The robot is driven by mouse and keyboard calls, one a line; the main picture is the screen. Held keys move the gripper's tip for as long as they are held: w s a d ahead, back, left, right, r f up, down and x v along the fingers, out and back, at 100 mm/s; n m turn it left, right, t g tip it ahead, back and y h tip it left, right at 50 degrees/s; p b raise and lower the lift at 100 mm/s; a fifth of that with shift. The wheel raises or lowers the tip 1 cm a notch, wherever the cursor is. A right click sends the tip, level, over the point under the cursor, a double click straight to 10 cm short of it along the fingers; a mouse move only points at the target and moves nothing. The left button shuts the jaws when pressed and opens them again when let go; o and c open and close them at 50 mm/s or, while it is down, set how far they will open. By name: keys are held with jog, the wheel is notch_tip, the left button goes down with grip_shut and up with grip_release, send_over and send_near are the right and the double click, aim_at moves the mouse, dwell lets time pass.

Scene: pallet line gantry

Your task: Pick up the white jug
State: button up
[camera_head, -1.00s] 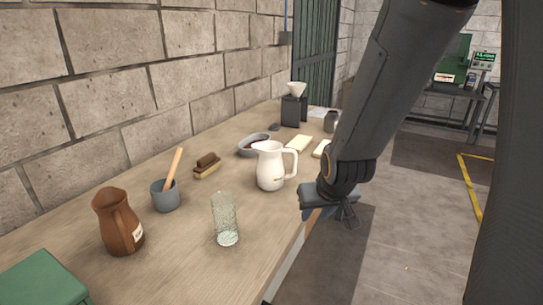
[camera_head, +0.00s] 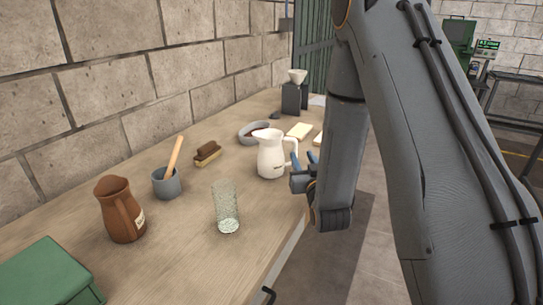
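The white jug (camera_head: 270,155) stands upright on the wooden table, its handle on the right side. My gripper (camera_head: 296,162) is just right of the jug, close to its handle, at about the height of the jug's body. Its blue-tipped fingers point toward the jug. The fingers look apart with nothing held between them. I cannot tell whether a finger touches the handle. Part of the gripper is hidden behind my arm.
A clear glass (camera_head: 226,207), a brown jug (camera_head: 120,210) and a grey cup (camera_head: 167,184) with a wooden stick stand nearer. A brush (camera_head: 207,154) and a bowl (camera_head: 250,134) lie behind, along with pale blocks (camera_head: 299,131). The brick wall (camera_head: 130,75) borders the left.

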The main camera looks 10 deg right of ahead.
aim_at(296, 149)
jog(key=w+p, duration=0.1)
jog(key=w, duration=0.3)
jog(key=w+p, duration=0.1)
jog(key=w, duration=0.1)
jog(key=shift+w+a+r+p, duration=0.15)
jog(key=shift+w+a+p, duration=0.2)
jog(key=shift+a, duration=0.05)
jog(key=shift+c, duration=0.3)
grip_shut()
